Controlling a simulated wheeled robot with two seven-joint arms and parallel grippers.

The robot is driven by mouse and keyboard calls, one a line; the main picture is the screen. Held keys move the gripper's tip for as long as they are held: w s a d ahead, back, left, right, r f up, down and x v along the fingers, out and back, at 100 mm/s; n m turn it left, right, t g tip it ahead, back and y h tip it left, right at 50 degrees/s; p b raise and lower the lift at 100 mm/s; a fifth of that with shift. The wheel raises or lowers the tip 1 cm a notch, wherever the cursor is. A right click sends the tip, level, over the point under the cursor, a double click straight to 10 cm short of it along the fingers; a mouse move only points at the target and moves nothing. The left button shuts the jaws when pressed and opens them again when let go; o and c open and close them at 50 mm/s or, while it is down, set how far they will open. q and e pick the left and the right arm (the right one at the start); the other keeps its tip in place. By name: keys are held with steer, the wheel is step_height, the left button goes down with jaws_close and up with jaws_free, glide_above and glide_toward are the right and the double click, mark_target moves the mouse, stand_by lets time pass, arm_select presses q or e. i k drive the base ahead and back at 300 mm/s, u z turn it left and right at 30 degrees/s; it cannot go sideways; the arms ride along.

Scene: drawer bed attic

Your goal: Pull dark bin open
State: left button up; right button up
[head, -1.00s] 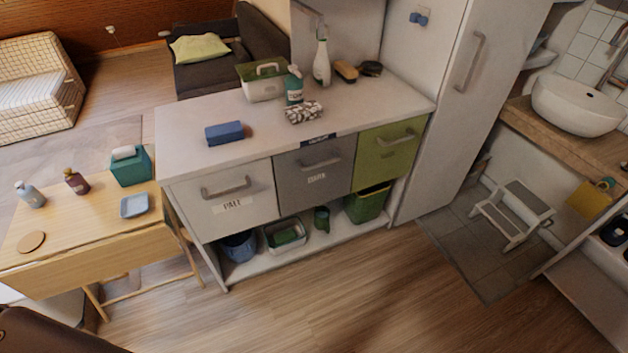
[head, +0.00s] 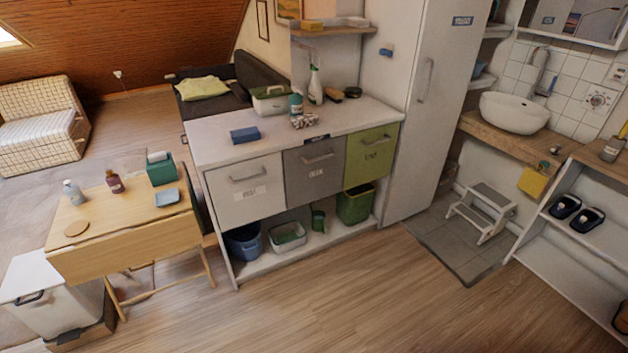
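The dark grey bin (head: 314,179) is the middle of three drawer-like bins under the white counter (head: 222,145). Its front is flush with its neighbours, so it looks shut. It has a horizontal metal handle (head: 318,158) and a small label too blurred to read. A pale bin (head: 246,202) with a handle is on its left and a green bin (head: 369,168) with a handle is on its right. Neither of my grippers shows in the head view.
An open lower shelf holds a blue bucket (head: 244,242), a white tub (head: 287,237) and a green basket (head: 355,204). A wooden table (head: 130,232) stands left, a step stool (head: 482,212) right. The wooden floor (head: 330,300) before the counter is clear.

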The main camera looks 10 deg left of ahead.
mark_target(313, 171)
steer(key=z, duration=1.15)
steer(key=i, duration=1.6)
steer(key=u, duration=0.8)
steer(key=i, duration=0.45)
steer(key=u, duration=0.35)
